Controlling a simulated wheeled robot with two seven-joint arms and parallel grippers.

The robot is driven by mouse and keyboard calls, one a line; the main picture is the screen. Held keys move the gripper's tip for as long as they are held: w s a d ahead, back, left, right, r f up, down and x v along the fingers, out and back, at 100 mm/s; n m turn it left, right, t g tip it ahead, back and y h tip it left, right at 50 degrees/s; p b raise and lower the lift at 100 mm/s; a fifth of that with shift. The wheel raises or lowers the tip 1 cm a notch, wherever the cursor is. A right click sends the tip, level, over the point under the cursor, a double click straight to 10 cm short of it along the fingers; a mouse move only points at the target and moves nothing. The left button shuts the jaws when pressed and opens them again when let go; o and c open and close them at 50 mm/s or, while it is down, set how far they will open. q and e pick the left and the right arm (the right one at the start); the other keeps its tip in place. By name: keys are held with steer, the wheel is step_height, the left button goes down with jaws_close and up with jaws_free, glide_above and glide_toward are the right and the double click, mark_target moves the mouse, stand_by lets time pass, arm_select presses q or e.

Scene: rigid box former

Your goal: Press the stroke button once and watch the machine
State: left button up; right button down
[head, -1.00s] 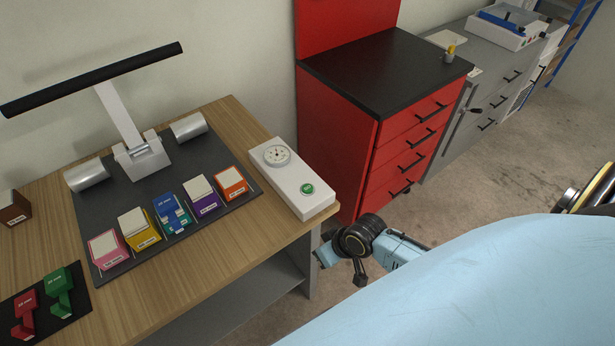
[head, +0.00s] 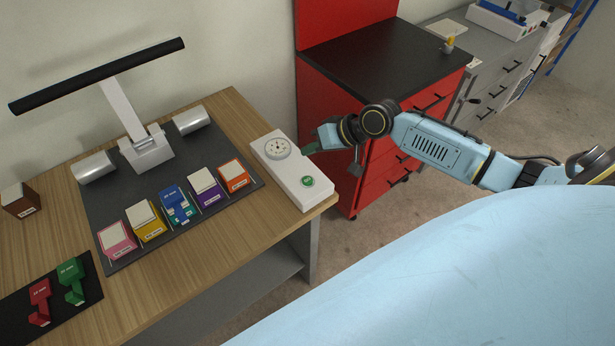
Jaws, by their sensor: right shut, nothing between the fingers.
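The green stroke button (head: 307,181) sits on the front end of a white control box (head: 290,187) at the right edge of the wooden table. A round dial gauge (head: 278,148) is on the same box, behind the button. My right gripper (head: 309,148) is shut and empty, to the right of the dial and above and behind the button, apart from the button. The machine, with two silver cylinders (head: 95,167) and a long black bar (head: 100,75) on a white post, stands on a dark mat. My left gripper is not in view.
A row of coloured blocks, with a blue one (head: 175,201) in the middle, stands on the dark mat (head: 110,195). Red (head: 40,300) and green (head: 71,280) pieces lie on a black mat at lower left. A brown block (head: 20,200) is at far left. A red drawer cabinet (head: 330,120) stands behind my right arm.

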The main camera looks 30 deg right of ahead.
steer(key=shift+f, duration=0.1)
steer(key=b, duration=0.8)
glide_above(312, 181)
step_height(312, 181, down, 8)
steer(key=shift+r, duration=0.25)
steer(key=shift+f, duration=0.55)
steer(key=shift+f, duration=0.1)
stand_by(0.9)
steer(key=shift+f, duration=0.35)
